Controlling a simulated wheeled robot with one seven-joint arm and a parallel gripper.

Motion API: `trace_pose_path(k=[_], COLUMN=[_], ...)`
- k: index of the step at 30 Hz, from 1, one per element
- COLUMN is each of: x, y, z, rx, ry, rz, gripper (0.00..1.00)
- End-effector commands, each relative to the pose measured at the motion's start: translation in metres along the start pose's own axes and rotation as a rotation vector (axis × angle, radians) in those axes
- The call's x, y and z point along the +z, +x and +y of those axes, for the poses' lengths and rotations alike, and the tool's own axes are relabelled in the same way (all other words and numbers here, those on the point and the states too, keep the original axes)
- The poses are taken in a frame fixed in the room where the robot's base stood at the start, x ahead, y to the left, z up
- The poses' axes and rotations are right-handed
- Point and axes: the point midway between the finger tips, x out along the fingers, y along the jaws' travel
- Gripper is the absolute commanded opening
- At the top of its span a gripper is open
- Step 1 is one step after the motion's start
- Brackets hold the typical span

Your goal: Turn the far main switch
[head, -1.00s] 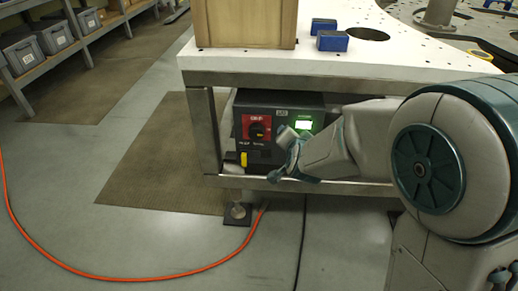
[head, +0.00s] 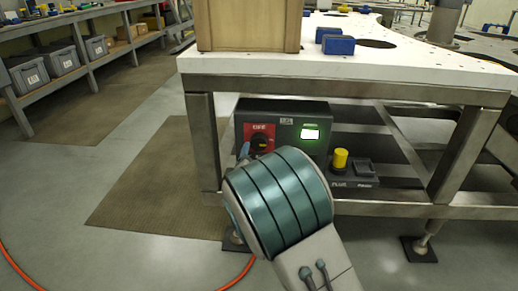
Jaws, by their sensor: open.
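The main switch (head: 259,139) is a red plate marked OFF with a round knob, on the front of a dark control box (head: 285,108) under the white-topped table. The knob's lower part is hidden behind my arm. Only a small grey-blue part of my gripper (head: 244,152) shows, at the lower left edge of the switch plate. The rest is hidden behind my thick teal wrist. The gripper is open; I cannot tell whether it touches the knob.
A yellow plug (head: 340,160) stands on a dark base right of the box. The steel table frame (head: 202,140) encloses the box, with a lower rail and legs. An orange cable (head: 20,270) lies on the floor. Grey bins (head: 58,62) line the left shelf.

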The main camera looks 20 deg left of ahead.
Motion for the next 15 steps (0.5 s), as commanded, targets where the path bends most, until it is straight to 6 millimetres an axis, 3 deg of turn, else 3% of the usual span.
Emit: trace_pose_path(k=[6,15], x=[0.002,0.001], y=[0.040,0.068], z=[0.001,0.000], rx=[-0.001,-0.001], ry=[-0.001,-0.001], rz=[0.000,-0.002], gripper=[0.74,0.74])
